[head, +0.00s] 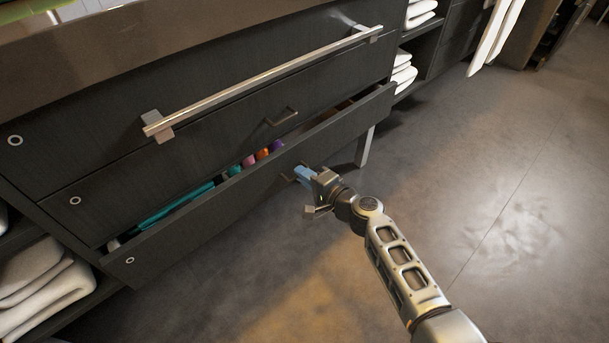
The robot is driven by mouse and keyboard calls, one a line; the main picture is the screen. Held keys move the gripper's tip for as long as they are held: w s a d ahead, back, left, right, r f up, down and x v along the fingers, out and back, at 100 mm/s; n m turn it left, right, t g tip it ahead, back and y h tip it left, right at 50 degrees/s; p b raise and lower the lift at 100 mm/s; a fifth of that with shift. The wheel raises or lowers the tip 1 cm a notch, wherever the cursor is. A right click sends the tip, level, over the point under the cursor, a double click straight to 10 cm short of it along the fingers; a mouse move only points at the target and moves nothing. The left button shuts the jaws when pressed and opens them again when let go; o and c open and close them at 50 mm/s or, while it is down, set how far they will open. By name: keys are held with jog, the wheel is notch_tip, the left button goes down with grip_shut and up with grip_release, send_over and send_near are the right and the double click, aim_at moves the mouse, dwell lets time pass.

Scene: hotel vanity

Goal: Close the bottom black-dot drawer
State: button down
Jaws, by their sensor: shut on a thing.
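The bottom drawer (215,206) of the dark vanity is pulled out part way. Its front bears a small pale ring with a dark centre at the lower left. Inside show a long teal item (176,207) and several small coloured items (262,154).
The middle drawer (180,170), with a small handle, and the top drawer (240,100), with a long metal bar (265,82), are shut. Folded white towels sit on open shelves at the left (45,278) and right (402,70). The floor (480,160) at the right is clear.

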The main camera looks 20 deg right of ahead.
dwell(0.9)
jog(key=x, duration=0.1)
jog(key=b+x, duration=0.1)
jog(key=x, duration=0.1)
jog(key=b+x, duration=0.1)
jog(key=shift+w+r, duration=0.2)
jog(key=shift+w, duration=0.05)
jog(key=shift+a+r, duration=0.1)
jog(key=shift+r, duration=0.1)
jog(key=c, duration=1.2)
grip_release()
jog(key=shift+w, duration=0.1)
jog(key=p, duration=0.2)
send_near(292, 166)
jog(key=shift+x, duration=1.05)
jog(key=shift+f, duration=0.15)
